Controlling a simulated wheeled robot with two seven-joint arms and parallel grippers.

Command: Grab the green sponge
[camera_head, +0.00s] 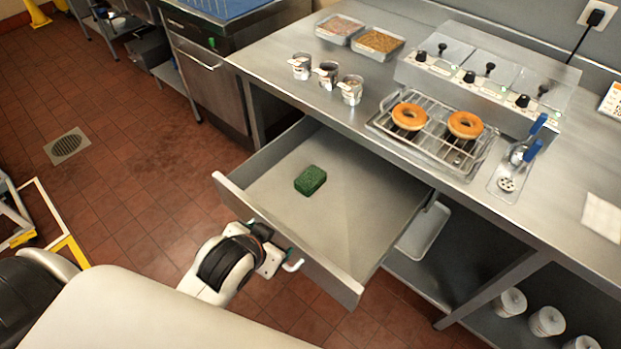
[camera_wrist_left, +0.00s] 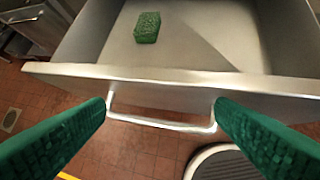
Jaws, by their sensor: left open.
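The green sponge (camera_head: 310,180) lies flat on the bottom of the open drawer (camera_head: 340,225), toward its left side. In the left wrist view the sponge (camera_wrist_left: 147,27) is at the top, beyond the drawer's front panel (camera_wrist_left: 180,87). My left gripper (camera_head: 285,256) is at the outside of the drawer front, by the handle (camera_head: 294,266). In the left wrist view its two green fingers (camera_wrist_left: 160,112) are spread apart, one at each end of the handle (camera_wrist_left: 160,124), with no object held. Whether they touch the handle is unclear. My right gripper is out of view.
The steel counter (camera_head: 300,100) stands above the drawer. It holds two donuts on a wire rack (camera_head: 445,150), three small cups (camera_head: 326,75), two topping trays (camera_head: 378,42) and a warmer (camera_head: 485,75). White containers (camera_head: 547,320) stand on the shelf below. The drawer is otherwise empty.

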